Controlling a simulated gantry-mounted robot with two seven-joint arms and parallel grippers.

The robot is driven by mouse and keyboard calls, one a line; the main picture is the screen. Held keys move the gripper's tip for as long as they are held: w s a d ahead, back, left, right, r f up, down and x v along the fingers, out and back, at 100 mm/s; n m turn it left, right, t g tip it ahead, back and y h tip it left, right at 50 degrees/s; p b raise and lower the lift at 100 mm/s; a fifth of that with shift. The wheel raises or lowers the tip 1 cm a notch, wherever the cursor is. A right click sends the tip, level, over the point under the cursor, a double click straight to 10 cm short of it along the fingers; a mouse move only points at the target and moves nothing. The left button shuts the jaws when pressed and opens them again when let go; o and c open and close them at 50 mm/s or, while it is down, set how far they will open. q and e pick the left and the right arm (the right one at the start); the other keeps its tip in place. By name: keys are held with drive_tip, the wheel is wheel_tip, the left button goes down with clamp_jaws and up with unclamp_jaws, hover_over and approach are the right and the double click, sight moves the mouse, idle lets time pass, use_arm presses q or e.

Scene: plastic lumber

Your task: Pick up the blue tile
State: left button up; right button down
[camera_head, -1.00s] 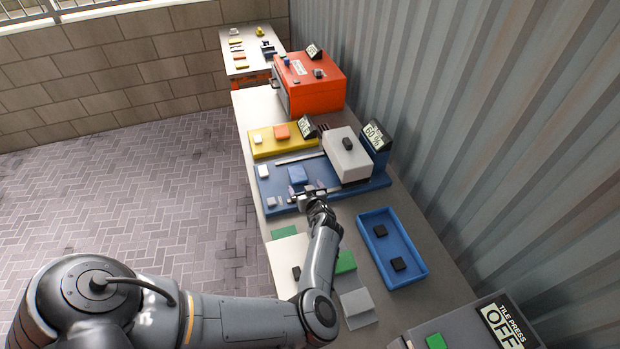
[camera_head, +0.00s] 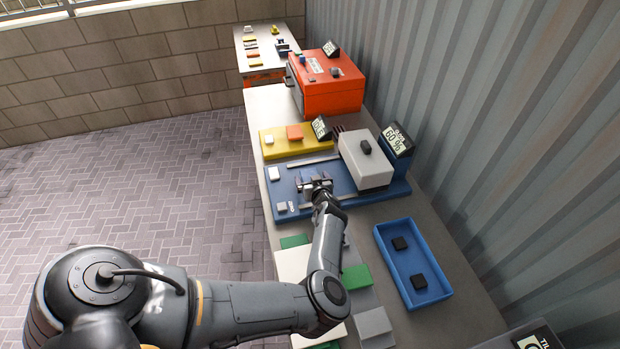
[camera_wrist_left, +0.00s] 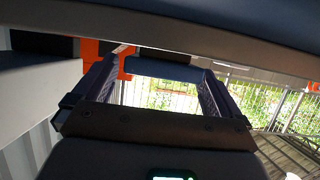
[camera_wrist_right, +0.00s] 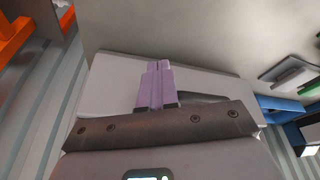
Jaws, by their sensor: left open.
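My left gripper (camera_head: 314,182) is over the blue press base (camera_head: 385,192) in the head view, where the blue tile lay a second ago. It covers that spot, so the tile cannot be made out clearly there. In the left wrist view the two fingers stand apart, and a dark blue slab (camera_wrist_left: 165,67), probably the blue tile, spans the gap near their tips. I cannot tell whether the fingers touch it. My right gripper (camera_wrist_right: 156,84) shows only in its own wrist view, with its fingers together and nothing seen between them.
A grey block (camera_head: 366,160) stands on the blue base to the right of my left gripper. A yellow base (camera_head: 284,149) and an orange box (camera_head: 330,92) are behind. A blue tray (camera_head: 388,270) with black pieces and a green block (camera_head: 356,278) are in front.

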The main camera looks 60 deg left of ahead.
use_arm(q)
drive_tip(key=shift+d+f, duration=0.1)
drive_tip(key=shift+d, duration=0.15)
drive_tip(key=shift+c, duration=0.3)
drive_tip(key=c, duration=1)
